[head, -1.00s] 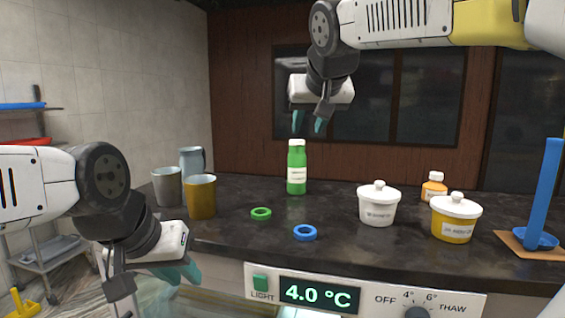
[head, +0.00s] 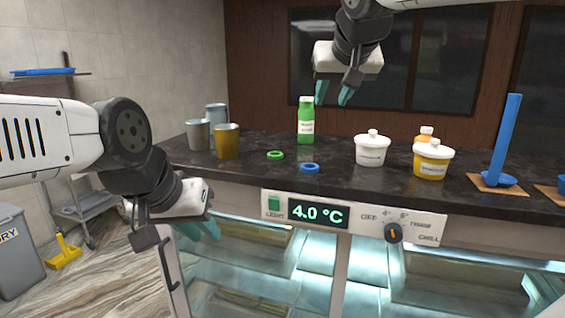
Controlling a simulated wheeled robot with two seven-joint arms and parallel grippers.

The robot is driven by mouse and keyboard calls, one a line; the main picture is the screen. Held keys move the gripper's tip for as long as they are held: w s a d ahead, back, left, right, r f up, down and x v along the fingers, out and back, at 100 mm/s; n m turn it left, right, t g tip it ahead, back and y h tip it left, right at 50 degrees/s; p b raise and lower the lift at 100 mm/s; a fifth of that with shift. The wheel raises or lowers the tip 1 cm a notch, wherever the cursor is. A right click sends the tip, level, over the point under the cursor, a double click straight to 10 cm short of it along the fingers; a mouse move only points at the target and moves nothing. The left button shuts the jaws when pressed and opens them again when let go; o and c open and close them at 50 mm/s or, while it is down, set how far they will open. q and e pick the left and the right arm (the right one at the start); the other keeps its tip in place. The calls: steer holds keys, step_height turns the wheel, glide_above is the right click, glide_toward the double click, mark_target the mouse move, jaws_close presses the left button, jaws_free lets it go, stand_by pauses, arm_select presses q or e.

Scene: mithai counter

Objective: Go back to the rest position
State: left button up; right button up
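My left gripper (head: 205,229) hangs in front of the counter at the left, its teal fingertips pointing down and to the right. It holds nothing that I can see, and its fingers overlap, so its opening is unclear. My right gripper (head: 332,94) is in the air above the back of the counter, just right of the green bottle (head: 305,126). Its two teal fingers are apart with nothing between them. The bottle stands upright on the dark counter top (head: 340,170), clear of the fingers.
Metal cups, including a brown one (head: 228,142), stand at the counter's left. A green ring (head: 275,155) and a blue ring (head: 309,168) lie near the front. A white pot (head: 371,150), a yellow pot (head: 432,161) and a blue upright holder (head: 505,135) stand right.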

steer(key=s+d+f+g, duration=0.2)
steer(key=s+f, duration=0.6)
steer(key=f, duration=0.2)
steer(key=s+d+f+g+y, duration=0.1)
steer(key=s+d+f, duration=0.1)
steer(key=s+f, duration=0.7)
step_height(320, 180, down, 2)
steer(key=shift+f+g, duration=0.1)
steer(key=shift+g, duration=0.3)
